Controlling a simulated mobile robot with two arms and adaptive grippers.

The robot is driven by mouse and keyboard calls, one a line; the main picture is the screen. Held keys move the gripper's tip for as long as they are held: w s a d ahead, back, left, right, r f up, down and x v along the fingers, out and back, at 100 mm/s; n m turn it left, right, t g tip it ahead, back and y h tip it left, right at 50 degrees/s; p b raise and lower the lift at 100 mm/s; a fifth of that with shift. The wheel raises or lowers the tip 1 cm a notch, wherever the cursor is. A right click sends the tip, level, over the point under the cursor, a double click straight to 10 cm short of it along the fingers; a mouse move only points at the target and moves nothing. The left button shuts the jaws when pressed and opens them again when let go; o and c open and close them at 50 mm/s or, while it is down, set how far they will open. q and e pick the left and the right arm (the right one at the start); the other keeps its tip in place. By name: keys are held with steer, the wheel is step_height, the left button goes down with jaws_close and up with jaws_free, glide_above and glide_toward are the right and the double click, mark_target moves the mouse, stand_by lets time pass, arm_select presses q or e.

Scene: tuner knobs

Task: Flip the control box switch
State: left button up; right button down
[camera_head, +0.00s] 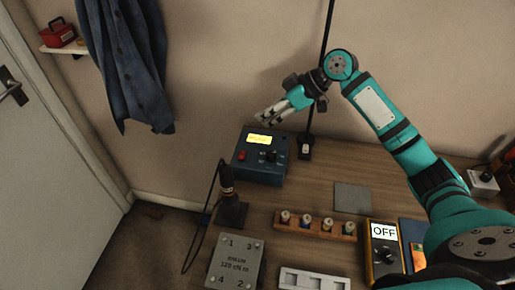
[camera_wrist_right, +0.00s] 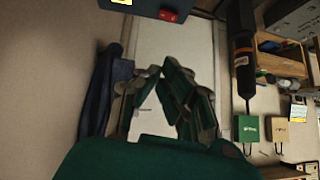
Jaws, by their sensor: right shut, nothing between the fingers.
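A blue control box (camera_head: 262,172) with a lit yellow display, a red switch (camera_head: 242,155) and a black knob (camera_head: 270,157) stands at the back of the wooden table. My right gripper (camera_head: 264,118) is shut and empty, above and behind the box in the head view, apart from it. In the right wrist view my shut fingers (camera_wrist_right: 162,72) point up the picture, and part of the box with the red switch (camera_wrist_right: 170,16) shows at the top edge. The switch's position is too small to tell. My left gripper is in neither view.
A wooden rack (camera_head: 315,228) of small knobs, a grey plate (camera_head: 352,198), a metal block (camera_head: 236,262) and a meter reading OFF (camera_head: 384,250) lie nearer. A thin black pole (camera_head: 318,80) rises behind.

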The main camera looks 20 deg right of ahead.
steer(key=p, duration=0.2)
glide_above(244, 154)
steer(key=f, duration=0.6)
steer(key=shift+w+d+f, duration=0.15)
steer(key=shift+w+d, duration=0.05)
steer(key=shift+d, duration=0.05)
steer(key=f, duration=0.3)
steer(key=shift+s+a+f+p, duration=0.1)
steer(key=shift+a+f+p, duration=0.15)
steer(key=shift+p, duration=0.15)
steer(key=shift+f, duration=0.3)
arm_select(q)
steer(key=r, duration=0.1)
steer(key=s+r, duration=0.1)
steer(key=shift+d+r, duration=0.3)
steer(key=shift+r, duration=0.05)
arm_select(e)
steer(key=shift+f, duration=0.25)
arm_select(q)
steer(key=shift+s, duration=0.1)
